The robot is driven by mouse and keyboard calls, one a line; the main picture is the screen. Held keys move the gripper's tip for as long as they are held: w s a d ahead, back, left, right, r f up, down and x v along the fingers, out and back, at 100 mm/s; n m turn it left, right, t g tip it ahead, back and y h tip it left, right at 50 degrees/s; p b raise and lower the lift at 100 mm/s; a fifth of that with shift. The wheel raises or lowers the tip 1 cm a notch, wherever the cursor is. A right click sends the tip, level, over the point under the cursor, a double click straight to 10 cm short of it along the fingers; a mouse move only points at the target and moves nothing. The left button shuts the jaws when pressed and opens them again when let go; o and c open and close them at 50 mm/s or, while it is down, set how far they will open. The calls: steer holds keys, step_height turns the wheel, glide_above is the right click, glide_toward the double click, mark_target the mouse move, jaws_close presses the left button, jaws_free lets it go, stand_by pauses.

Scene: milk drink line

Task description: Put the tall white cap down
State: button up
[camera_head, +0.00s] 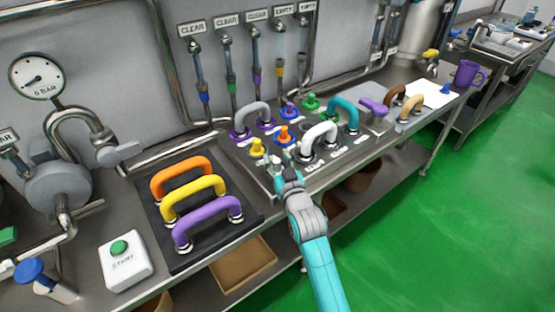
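My gripper (277,163) is at the front edge of the steel panel, low beside the small yellow knob. Its fingers are small and pale here. I cannot tell whether they are open, shut or holding something. I cannot make out a tall white cap for certain; a small whitish shape at the fingertips could be part of the gripper or a held piece. A white U-shaped pipe (320,134) stands on the panel (322,172) just right of and behind my gripper.
Yellow (257,148), orange (284,135), blue (290,109) and green (311,102) knobs and grey (252,112) and teal (345,108) pipes crowd the panel. A dark mat (158,232) with coloured pipes lies left. A white sheet (431,92) lies right, largely bare.

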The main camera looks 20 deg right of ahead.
steer(key=shift+f, duration=0.35)
steer(key=shift+r, duration=0.35)
steer(key=shift+s+r, duration=0.1)
steer(key=shift+s, duration=0.2)
steer(key=s, duration=1.1)
steer(key=shift+s+r, duration=0.2)
steer(key=shift+r, duration=0.1)
steer(key=shift+f, duration=0.1)
